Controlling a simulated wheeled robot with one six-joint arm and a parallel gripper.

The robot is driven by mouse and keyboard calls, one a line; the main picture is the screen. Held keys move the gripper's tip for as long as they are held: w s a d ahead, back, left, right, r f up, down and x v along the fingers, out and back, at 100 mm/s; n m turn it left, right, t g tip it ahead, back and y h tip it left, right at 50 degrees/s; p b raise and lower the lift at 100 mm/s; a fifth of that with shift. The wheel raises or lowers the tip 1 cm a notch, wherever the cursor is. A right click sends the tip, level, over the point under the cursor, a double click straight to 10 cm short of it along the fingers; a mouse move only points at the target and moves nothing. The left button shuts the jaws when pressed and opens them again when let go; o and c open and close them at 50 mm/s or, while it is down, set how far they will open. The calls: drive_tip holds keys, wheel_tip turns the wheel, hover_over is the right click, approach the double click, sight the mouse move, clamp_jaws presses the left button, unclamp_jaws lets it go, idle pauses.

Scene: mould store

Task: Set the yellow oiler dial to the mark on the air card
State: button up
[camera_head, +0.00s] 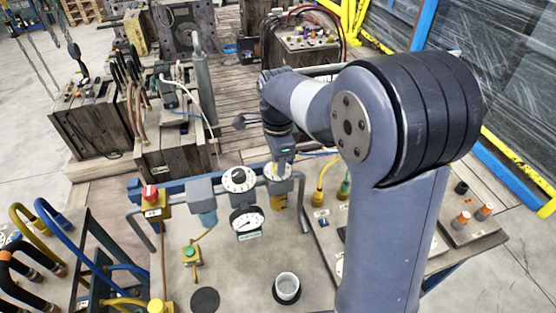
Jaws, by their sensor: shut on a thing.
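The oiler stands at the right end of the row of air units, with a yellow body (281,202) below and a pale round dial (268,173) on top. My gripper (280,167) points down onto this dial from above and is shut on it. The fingers and wrist cover part of the dial, so its setting cannot be read. To the left is another white dial (238,180) with a black knob, above a round pressure gauge (247,221). I cannot make out the air card or its mark for certain.
A red-topped yellow valve (151,200) and a blue-grey filter bowl (204,207) stand left of the dials. A white cup (287,287) and a black disc (205,300) lie on the bench front. Yellow and green plugs (319,196) sit close right. Wooden-sided moulds (172,150) stand behind.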

drive_tip(key=o, duration=1)
drive_tip(key=shift+c, duration=0.2)
wheel_tip(320, 180, up, 11)
drive_tip(key=b, duration=0.1)
drive_tip(key=shift+f, duration=0.15)
wheel_tip(320, 180, down, 11)
drive_tip(key=shift+r+p, duration=0.15)
drive_tip(key=shift+p, duration=0.4)
drive_tip(key=shift+r, duration=0.1)
